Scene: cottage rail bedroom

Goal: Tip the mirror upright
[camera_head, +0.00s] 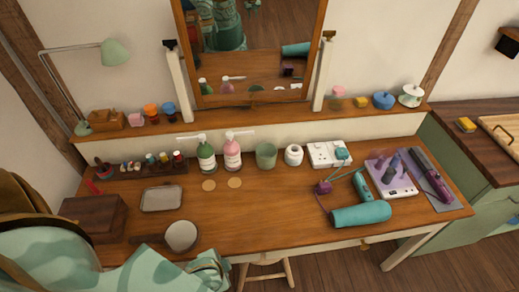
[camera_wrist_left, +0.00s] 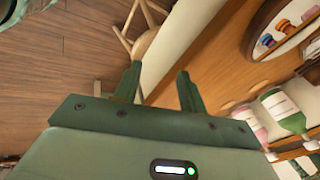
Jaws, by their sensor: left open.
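The wood-framed mirror (camera_head: 249,60) stands above the back shelf between two white posts (camera_head: 180,90) with dark knobs. Its top is cut off by the picture's upper edge. Its glass reflects tabletop things, the floor and part of my body; I cannot measure its tilt. My left gripper (camera_head: 214,268) is low at the desk's front edge, well below and apart from the mirror. In the left wrist view its two fingers (camera_wrist_left: 158,88) are spread with nothing between them. My right gripper is out of view.
A green bottle (camera_head: 206,158), a pink bottle (camera_head: 232,153) and a green cup (camera_head: 266,156) stand below the mirror. A teal hairdryer (camera_head: 361,214) lies on the right. The desk's middle (camera_head: 265,210) is clear.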

